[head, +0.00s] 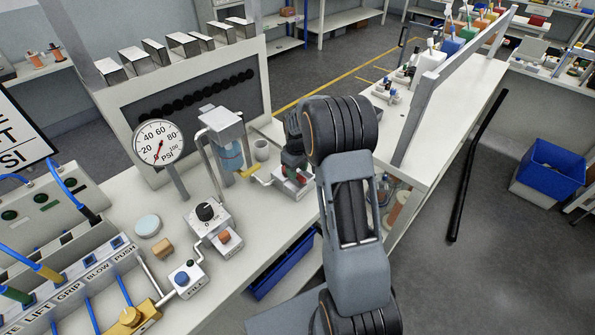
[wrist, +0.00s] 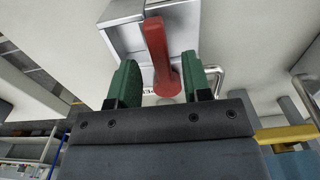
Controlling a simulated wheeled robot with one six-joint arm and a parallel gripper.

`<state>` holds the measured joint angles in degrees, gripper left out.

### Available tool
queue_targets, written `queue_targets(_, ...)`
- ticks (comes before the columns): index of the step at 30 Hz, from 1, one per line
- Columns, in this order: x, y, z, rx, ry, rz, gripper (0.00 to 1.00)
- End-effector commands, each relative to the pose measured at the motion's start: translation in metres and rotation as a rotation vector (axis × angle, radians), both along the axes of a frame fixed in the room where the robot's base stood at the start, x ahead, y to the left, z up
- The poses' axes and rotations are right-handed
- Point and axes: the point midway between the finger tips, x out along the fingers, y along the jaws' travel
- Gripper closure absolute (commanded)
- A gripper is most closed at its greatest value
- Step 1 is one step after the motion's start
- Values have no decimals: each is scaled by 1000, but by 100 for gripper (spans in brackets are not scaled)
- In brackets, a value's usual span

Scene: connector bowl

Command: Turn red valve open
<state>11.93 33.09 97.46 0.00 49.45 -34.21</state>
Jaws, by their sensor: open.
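The red valve handle (wrist: 156,45) stands out from a light grey block (wrist: 125,38) in the wrist view. It is a long bar with a rounded hub at its lower end. My gripper (wrist: 160,78) is open, with one green finger pad on each side of the handle. Gaps show between the handle and both pads, so no grip shows. In the head view the red valve (head: 303,179) shows only in part on a small pale block on the bench, beneath my gripper (head: 293,163). My arm hides much of that area.
A dial block (head: 206,213) and pressure gauge (head: 158,143) are farther left. A metal pipe (wrist: 302,88) and yellow bar (wrist: 287,133) lie right in the wrist view.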

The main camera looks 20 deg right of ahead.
Motion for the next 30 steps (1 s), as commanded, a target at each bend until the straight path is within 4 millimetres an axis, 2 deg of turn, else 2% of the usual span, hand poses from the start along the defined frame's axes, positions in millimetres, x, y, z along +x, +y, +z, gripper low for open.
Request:
queue_targets(6,0,0,-14,1,1,0,55)
queue_targets(16,0,0,-16,0,0,0,55)
queue_targets(30,0,0,-16,0,0,0,99)
